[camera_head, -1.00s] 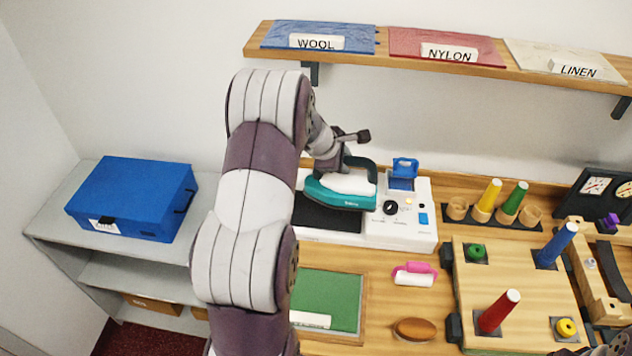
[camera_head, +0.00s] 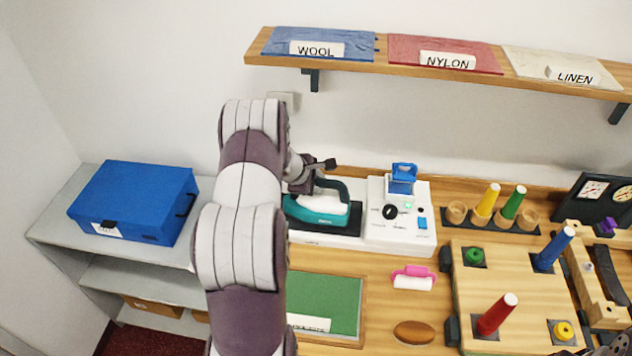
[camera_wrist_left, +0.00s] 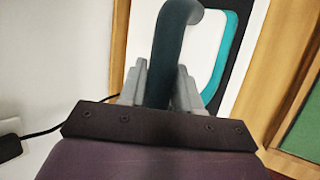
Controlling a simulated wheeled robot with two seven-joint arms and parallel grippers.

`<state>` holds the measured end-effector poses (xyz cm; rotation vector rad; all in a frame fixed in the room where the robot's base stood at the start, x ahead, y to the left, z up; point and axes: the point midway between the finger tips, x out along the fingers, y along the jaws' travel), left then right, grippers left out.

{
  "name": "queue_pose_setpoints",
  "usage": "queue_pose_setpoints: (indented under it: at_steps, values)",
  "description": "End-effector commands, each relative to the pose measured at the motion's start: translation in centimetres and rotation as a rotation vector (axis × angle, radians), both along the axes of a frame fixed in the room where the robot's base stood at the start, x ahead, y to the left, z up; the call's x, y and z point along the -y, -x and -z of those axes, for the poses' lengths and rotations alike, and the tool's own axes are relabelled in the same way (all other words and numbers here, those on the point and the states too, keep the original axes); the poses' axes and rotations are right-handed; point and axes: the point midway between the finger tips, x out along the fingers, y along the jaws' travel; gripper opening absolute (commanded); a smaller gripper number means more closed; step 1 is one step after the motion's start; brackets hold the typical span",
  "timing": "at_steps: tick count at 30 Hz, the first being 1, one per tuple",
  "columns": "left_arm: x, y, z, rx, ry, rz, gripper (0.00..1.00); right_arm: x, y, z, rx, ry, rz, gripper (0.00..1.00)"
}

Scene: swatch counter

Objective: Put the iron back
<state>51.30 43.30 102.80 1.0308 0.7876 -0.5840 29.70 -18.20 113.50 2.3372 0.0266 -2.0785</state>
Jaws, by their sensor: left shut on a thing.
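The teal and white iron (camera_head: 322,206) is at the left part of the white ironing station (camera_head: 400,238), over its black pad (camera_head: 354,222). It looks level and on or very close to the pad; I cannot tell if it touches. My left gripper (camera_head: 312,178) is shut on the iron's dark handle. In the left wrist view the dark handle (camera_wrist_left: 172,50) stands between the two grey fingers of my left gripper (camera_wrist_left: 160,85). My arm hides the station's left end.
A blue box (camera_head: 135,200) stands on the grey shelf unit at left. A green mat (camera_head: 330,300), pink roller (camera_head: 413,278) and brown oval (camera_head: 414,332) lie in front of the station. A wooden board (camera_head: 510,290) with coloured cones is at right. A swatch shelf (camera_head: 440,65) hangs above.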

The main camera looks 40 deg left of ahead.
Motion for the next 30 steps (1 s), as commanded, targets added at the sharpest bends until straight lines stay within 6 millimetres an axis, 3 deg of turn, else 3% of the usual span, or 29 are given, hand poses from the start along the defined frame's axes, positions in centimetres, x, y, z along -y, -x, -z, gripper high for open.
queue_pose_setpoints:
  at_steps: [3,4,6,17,30]
  values:
    - [-0.1,-0.1,0.1,0.004,-0.002,0.000,0.00,0.0,0.0,0.4,0.000,0.000,0.000,0.00]
    - [0.0,0.0,0.2,0.000,0.000,0.000,0.39,0.0,0.0,0.3,0.000,0.000,0.000,0.00]
    - [0.0,0.0,0.2,0.000,0.000,0.000,0.58,0.0,0.0,0.3,0.000,0.000,0.000,0.00]
    - [0.0,0.1,-0.3,0.001,0.000,0.000,0.58,0.0,0.0,0.0,0.000,0.000,0.000,0.00]
    - [-0.7,6.0,-8.2,0.002,-0.002,-0.001,0.58,0.0,0.0,0.9,0.000,0.000,0.000,0.00]
